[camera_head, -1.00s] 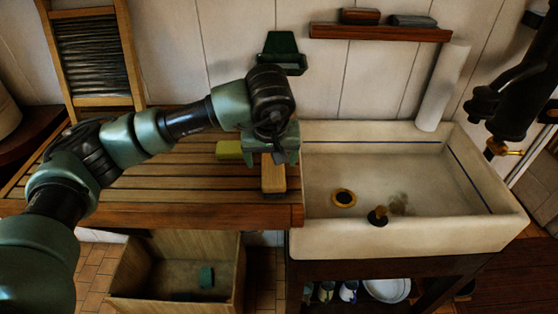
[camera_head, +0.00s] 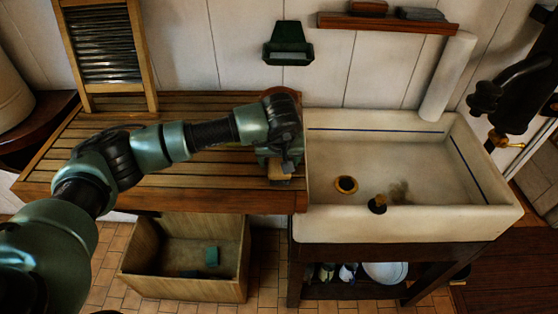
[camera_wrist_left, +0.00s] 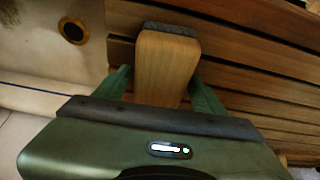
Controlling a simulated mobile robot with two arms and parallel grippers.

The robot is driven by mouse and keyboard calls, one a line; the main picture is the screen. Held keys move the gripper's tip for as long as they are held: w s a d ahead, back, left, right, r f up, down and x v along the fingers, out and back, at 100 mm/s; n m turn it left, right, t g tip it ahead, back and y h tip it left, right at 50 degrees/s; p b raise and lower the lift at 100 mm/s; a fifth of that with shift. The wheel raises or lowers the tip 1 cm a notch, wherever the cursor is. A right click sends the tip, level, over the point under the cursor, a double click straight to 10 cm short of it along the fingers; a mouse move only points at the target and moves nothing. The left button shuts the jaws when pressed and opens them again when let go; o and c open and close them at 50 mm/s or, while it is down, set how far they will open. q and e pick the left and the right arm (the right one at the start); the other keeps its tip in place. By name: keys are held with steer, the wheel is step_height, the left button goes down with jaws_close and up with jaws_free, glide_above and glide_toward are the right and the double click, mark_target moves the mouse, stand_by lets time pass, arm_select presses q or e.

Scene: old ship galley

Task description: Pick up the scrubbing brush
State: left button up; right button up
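The scrubbing brush is a pale wooden block (camera_wrist_left: 165,65) with a dark grey strip at its far end, in the left wrist view. In the head view a small part of it (camera_head: 279,173) shows at the right end of the slatted wooden counter (camera_head: 190,195). My left gripper (camera_head: 277,160) is low over that end. In the wrist view its green fingers (camera_wrist_left: 160,88) stand on both sides of the block, with a narrow gap at the left finger. The gripper hides much of the brush in the head view. My right gripper is not in view.
A white sink (camera_head: 400,226) with a drain and a dark plug adjoins the counter on the right. A black pump (camera_head: 515,95) stands at the far right. A green holder (camera_head: 288,45) hangs on the wall. A wooden crate (camera_head: 185,287) is below the counter.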

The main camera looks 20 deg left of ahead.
arm_select(q)
steer(key=c, duration=1.2)
steer(key=shift+w+r, duration=0.1)
steer(key=shift+r+b, duration=0.35)
steer(key=shift+r, duration=0.2)
steer(key=shift+r+b, duration=2.8)
steer(key=shift+r, duration=6.6)
steer(key=o, duration=0.8)
steer(key=shift+c, duration=0.2)
steer(key=c, duration=0.9)
